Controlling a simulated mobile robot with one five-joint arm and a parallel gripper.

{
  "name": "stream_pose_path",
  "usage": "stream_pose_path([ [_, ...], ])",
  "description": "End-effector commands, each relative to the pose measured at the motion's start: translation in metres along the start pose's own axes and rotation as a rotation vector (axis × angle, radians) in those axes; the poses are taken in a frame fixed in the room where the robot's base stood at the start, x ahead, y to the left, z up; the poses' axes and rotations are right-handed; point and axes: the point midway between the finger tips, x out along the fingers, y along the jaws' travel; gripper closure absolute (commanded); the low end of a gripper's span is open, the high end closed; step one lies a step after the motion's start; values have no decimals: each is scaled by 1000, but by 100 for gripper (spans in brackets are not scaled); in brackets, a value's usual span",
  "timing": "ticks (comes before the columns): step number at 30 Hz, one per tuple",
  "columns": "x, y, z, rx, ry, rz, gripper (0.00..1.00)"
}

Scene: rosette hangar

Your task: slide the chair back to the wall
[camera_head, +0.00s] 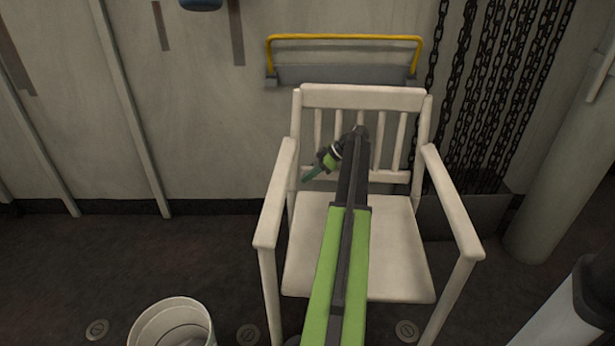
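A white wooden chair (410,265) with a slatted back and two armrests stands in the middle, facing me. Its back is at or close to the wall (215,130); I cannot tell whether they touch. My green and black arm reaches over the seat toward the chair back. My arm hides part of the seat and back slats.
A yellow rail (345,38) on a grey bracket is on the wall above the chair. Black chains (500,85) hang to the right over a dark bin (480,214), beside a thick pale column (560,180). A white bucket (172,322) stands front left.

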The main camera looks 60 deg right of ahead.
Motion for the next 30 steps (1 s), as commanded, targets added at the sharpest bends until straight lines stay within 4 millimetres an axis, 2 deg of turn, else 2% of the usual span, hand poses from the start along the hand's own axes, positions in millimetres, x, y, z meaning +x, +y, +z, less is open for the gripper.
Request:
stream_pose_path([
  [1,0,-1,0,0,0,-2,87],
  [4,0,-1,0,1,0,-2,100],
  [30,-1,-2,2,2,-1,-3,100],
])
